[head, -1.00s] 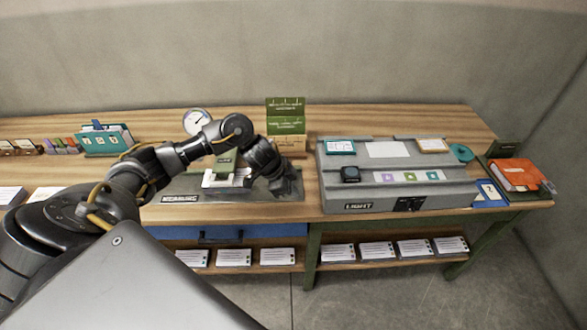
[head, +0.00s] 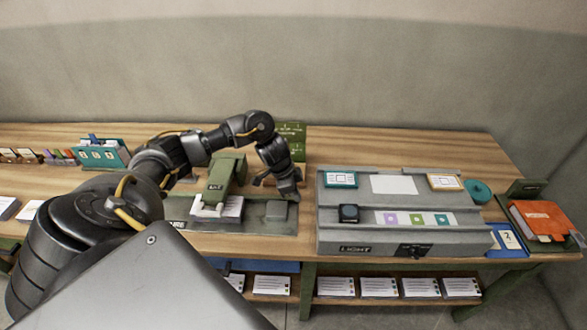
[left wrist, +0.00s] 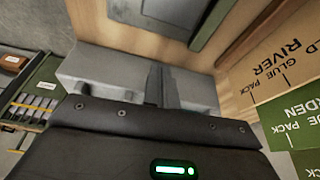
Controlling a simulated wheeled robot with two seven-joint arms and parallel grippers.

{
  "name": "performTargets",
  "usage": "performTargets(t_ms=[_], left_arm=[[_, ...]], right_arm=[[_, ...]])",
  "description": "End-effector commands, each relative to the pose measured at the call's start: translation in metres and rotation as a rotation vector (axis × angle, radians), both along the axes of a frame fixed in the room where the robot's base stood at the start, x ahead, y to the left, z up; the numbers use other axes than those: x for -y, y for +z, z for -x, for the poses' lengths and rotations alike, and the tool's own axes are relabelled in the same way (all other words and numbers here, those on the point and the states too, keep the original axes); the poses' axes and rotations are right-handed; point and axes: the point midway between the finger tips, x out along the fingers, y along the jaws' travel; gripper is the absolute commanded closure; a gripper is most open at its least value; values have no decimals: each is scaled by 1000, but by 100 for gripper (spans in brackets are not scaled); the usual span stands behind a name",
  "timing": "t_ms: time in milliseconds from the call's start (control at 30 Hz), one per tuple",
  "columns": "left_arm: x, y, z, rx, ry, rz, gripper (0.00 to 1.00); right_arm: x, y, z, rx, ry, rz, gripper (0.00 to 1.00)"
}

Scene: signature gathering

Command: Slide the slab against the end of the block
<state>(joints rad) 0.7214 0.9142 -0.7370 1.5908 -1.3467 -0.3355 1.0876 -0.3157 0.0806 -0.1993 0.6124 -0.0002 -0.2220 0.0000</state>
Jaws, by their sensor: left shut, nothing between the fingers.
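A stack of white sheets (head: 228,208), which looks like the block, lies on a dark grey plate (head: 252,226). A green arm-like piece (head: 222,180) stands over the stack. A small grey slab (head: 276,211) lies on the plate to the right of the stack, with a gap between them. My left gripper (head: 287,192) is just behind and above the slab, shut and empty. I cannot tell whether it touches the slab. In the left wrist view the shut fingers (left wrist: 161,88) show in front of pale grey surfaces. My right gripper is not in view.
A grey light box (head: 400,238) stands to the right. A teal card holder (head: 101,154) is at the far left. Bare wood (head: 400,145) lies behind the light box.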

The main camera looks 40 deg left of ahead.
Motion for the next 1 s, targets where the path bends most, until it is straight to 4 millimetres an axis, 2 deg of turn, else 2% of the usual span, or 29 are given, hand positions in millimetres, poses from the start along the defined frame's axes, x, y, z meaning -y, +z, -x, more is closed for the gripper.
performTargets(t_ms=[133, 267, 400, 533, 733, 1000], left_arm=[[10, -31, -7, -5, 1, 1, 100], [17, -55, -13, -3, -1, 0, 100], [-1, -51, 1, -1, -2, -4, 100], [-9, -53, 9, -1, -3, -3, 100], [-13, -54, 13, 1, -6, -2, 100], [-14, -54, 13, 1, -5, -2, 100]], right_arm=[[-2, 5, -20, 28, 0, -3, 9], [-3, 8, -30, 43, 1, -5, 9], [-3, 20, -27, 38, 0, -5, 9], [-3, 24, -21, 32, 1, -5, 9], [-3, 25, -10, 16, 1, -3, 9], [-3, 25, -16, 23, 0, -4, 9]])
